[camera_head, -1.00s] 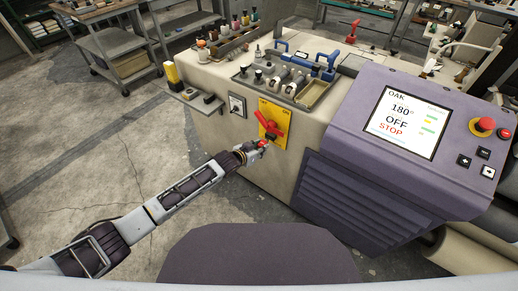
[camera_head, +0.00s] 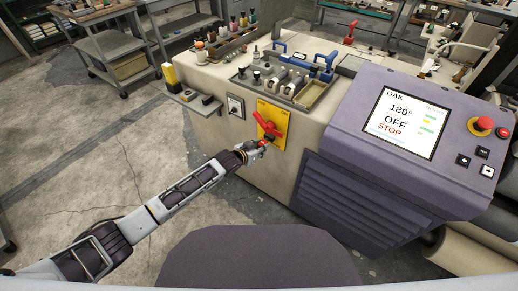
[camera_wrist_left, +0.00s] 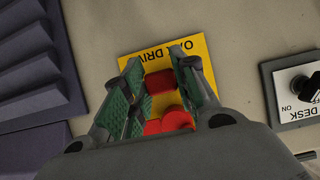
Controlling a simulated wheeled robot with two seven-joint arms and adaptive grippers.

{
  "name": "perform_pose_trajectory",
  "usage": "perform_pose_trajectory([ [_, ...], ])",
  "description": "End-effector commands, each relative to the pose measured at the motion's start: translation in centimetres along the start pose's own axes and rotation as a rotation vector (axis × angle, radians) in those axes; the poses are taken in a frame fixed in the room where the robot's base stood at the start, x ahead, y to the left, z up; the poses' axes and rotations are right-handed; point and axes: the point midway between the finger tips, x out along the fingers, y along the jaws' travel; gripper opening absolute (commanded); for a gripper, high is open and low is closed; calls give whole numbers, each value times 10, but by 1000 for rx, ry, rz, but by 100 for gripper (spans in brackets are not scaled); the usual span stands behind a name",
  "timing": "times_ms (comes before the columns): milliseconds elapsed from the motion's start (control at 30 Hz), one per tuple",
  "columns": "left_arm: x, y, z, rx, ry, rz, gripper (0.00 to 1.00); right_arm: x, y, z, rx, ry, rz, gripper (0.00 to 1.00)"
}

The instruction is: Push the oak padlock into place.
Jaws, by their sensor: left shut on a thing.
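The padlock (camera_wrist_left: 159,82) is a small red block at the lower part of the yellow switch plate (camera_head: 279,122) on the loom's front. My left gripper (camera_head: 262,146) is at the plate, just below the red rotary handle (camera_head: 268,127). In the left wrist view my left gripper (camera_wrist_left: 165,84) has its green-padded fingers on both sides of the red block, shut on it. The handle also shows there (camera_wrist_left: 172,122), beside the block. The padlock's shackle and whether it is fully seated are hidden. My right gripper is not in view.
A desk switch (camera_head: 236,105) sits left of the yellow plate. The purple console with its OAK screen (camera_head: 402,124) is to the right, above a ribbed purple panel (camera_head: 375,205). A tool tray (camera_head: 318,95) lies on top. Open floor is at left.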

Motion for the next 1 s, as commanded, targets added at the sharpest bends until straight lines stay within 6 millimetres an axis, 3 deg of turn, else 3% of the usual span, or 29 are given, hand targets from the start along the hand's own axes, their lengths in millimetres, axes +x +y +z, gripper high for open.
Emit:
perform_pose_trajectory([
  [1000, 11, 0, -7, 1, 1, 0, 5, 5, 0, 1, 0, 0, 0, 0],
])
